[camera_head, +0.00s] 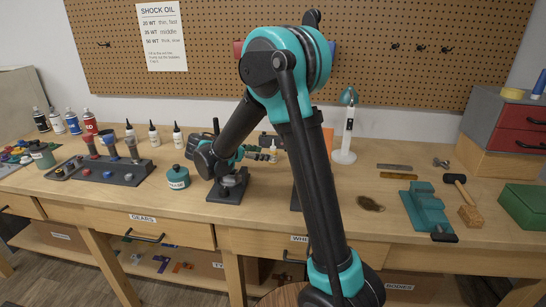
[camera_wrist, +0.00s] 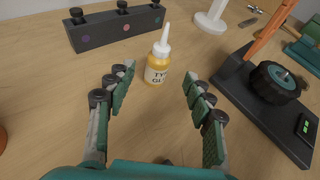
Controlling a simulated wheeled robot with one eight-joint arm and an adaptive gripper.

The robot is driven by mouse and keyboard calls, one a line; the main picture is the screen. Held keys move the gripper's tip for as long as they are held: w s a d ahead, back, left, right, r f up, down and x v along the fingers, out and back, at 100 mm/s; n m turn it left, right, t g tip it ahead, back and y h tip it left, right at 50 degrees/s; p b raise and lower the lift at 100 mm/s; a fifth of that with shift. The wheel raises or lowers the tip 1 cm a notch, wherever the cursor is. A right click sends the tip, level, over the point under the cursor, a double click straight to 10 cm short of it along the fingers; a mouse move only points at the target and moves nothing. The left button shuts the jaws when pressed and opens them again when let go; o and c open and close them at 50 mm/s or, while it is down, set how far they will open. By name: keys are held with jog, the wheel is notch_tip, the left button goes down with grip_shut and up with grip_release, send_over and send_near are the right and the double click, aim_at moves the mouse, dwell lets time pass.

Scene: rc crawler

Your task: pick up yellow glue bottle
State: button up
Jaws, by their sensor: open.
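The yellow glue bottle (camera_wrist: 156,72) stands upright in the wrist view, with a white pointed nozzle and a pale label with dark letters. In the head view a small yellow bottle (camera_head: 273,154) shows just to the right of my wrist, partly among other items. My gripper (camera_wrist: 158,84) is open, with a green-padded finger on each side. The bottle stands between and slightly beyond the fingertips, with clear gaps on both sides. Nothing is held.
A dark rack (camera_wrist: 115,27) with several black knobs lies behind the bottle. A black stand with a wheel (camera_wrist: 275,82) is close on the right. A white lamp base (camera_wrist: 211,22) is at the back. A teal jar (camera_head: 177,178) stands left of my arm. Bare wood surrounds the bottle.

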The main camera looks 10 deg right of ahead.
aim_at(273, 151)
jog(key=shift+x, duration=3.3)
jog(key=shift+w+a, duration=0.1)
jog(key=shift+w, duration=0.05)
jog(key=shift+c, duration=0.3)
grip_shut()
